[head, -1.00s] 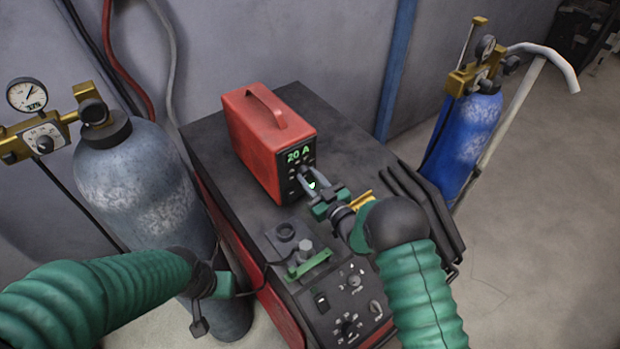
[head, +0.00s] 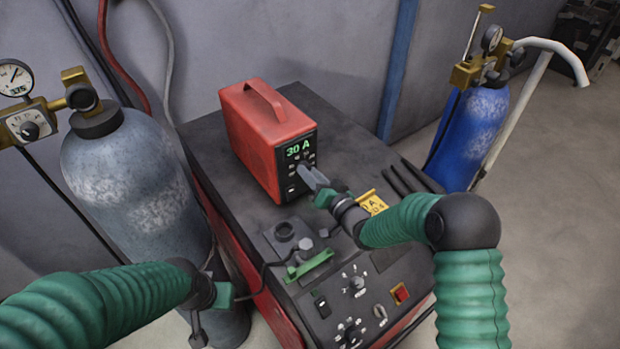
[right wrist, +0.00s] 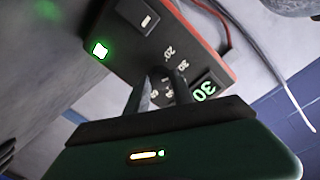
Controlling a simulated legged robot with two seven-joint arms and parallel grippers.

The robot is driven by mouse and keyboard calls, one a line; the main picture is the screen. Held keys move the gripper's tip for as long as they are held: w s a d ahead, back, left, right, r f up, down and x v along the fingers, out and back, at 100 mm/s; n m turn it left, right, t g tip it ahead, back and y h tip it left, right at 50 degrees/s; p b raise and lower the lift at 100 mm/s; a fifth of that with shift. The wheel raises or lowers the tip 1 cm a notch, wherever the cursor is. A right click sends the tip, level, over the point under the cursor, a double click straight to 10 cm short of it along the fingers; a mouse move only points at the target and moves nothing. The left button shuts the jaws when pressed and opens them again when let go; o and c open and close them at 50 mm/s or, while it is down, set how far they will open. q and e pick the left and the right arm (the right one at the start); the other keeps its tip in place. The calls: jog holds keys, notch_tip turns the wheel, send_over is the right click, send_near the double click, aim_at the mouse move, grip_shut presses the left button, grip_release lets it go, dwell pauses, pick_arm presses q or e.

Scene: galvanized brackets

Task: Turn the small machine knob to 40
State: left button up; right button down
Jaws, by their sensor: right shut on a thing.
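The small red machine (head: 262,140) stands on the dark cart top, its front facing me. Its green display (head: 299,147) reads 30 A; the display also shows in the right wrist view (right wrist: 203,91), turned over. My right gripper (head: 308,177) is at the machine's front, just below the display. In the right wrist view its two fingers (right wrist: 161,92) are closed on the small machine knob, which they mostly hide. Printed dial numbers show around the fingers. My left gripper (head: 222,295) hangs low at the left, away from the machine; its jaws are too unclear to read.
A grey gas cylinder (head: 125,185) with a gauge stands left, a blue cylinder (head: 470,135) at the right. The large cart (head: 225,145) has its own knobs (head: 355,285) on a lower panel.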

jog(key=m, duration=0.4)
jog(key=m+b, duration=0.1)
jog(key=m, duration=0.3)
jog(key=shift+w+d+g+y, duration=0.1)
jog(key=shift+d+g+y, duration=0.1)
jog(key=shift+g+y, duration=0.15)
dwell(0.4)
jog(key=c, duration=1.3)
grip_release()
jog(key=shift+o, duration=1)
jog(key=shift+d, duration=0.1)
